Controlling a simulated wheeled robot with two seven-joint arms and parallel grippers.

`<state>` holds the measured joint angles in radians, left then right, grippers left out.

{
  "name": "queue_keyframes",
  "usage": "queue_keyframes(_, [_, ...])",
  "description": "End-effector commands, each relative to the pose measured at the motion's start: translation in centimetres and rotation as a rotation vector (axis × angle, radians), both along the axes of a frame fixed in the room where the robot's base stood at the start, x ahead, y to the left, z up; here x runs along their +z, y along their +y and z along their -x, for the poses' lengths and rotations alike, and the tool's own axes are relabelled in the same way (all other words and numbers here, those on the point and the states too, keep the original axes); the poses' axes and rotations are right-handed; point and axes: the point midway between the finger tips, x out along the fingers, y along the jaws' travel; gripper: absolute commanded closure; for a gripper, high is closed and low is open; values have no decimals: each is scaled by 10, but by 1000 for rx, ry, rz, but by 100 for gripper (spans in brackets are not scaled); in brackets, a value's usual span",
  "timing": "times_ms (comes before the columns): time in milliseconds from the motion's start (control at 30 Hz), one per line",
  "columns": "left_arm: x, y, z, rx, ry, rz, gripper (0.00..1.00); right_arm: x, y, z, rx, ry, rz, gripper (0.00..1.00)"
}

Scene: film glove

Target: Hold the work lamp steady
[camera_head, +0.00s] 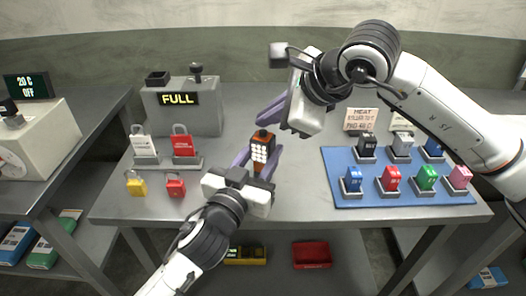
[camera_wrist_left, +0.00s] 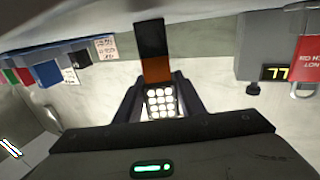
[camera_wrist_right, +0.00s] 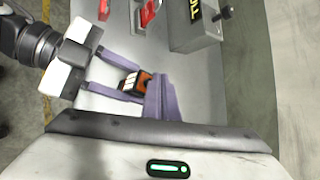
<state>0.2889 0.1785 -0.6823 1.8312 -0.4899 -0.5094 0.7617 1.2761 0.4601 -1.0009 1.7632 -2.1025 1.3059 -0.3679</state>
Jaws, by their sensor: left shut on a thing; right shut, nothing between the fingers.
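The work lamp (camera_head: 261,150) is a small orange and black block with a lit grid of white round lights. My left gripper (camera_head: 258,160) is shut on it and holds it around the middle of the table; the lit face also shows between the fingers in the left wrist view (camera_wrist_left: 162,102). My right gripper (camera_head: 272,110) is shut and empty just above and beyond the lamp in the head view. In the right wrist view the lamp (camera_wrist_right: 134,82) shows beside my right fingers (camera_wrist_right: 160,95). I cannot tell whether they touch it.
A grey unit marked FULL (camera_head: 180,105) stands at the back left. Red and white padlock-like tags (camera_head: 184,145) and a yellow padlock (camera_head: 136,184) are in front. A blue mat (camera_head: 333,165) with several coloured blocks lies right. The table (camera_head: 295,205) is clear near the middle front.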

Motion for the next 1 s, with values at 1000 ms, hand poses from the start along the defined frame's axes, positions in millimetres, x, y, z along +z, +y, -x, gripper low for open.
queue_keyframes(1000, [-1, 0, 0, 0, 1, 0, 91, -8, 0, 0, 1, 0, -1, 100])
